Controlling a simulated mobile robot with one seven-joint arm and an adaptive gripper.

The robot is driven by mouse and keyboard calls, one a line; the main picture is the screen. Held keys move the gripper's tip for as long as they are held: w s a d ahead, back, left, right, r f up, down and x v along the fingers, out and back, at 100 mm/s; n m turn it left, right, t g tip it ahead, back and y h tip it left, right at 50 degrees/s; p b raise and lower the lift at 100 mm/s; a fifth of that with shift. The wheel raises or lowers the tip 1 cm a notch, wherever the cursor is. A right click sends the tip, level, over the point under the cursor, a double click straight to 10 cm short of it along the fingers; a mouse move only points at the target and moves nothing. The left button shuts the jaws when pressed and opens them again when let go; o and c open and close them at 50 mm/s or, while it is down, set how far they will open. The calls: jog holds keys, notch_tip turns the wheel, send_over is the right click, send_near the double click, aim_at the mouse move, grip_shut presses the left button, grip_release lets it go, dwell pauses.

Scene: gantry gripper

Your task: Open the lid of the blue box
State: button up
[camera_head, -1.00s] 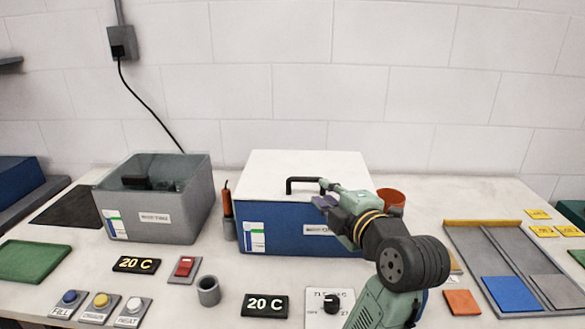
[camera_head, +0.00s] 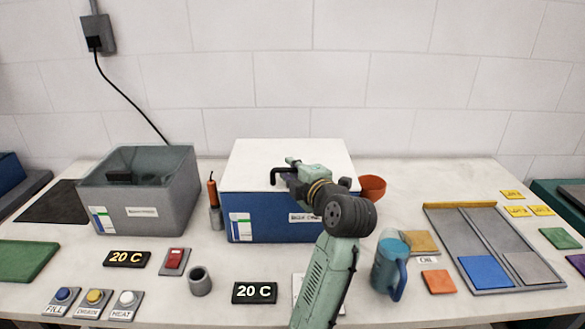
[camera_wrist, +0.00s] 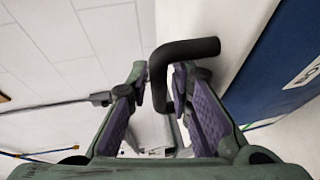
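The blue box (camera_head: 268,231) stands at the middle back of the table. Its white lid (camera_head: 290,152) lies flat and closed on top. A black bar handle (camera_head: 278,172) sits at the lid's front; its right part is hidden behind my gripper (camera_head: 291,170). In the wrist view, the handle (camera_wrist: 185,50) bends down between the tips of the two purple-padded fingers of my gripper (camera_wrist: 158,80). The fingers are apart, with gaps beside the bar. I cannot tell whether either finger touches it.
A grey open-topped box (camera_head: 160,212) stands to the left, with an orange-handled tool (camera_head: 212,192) in a holder between the boxes. An orange bowl (camera_head: 372,187) and a blue mug (camera_head: 388,270) are to the right. Switches and displays line the front.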

grip_shut()
dwell(0.7)
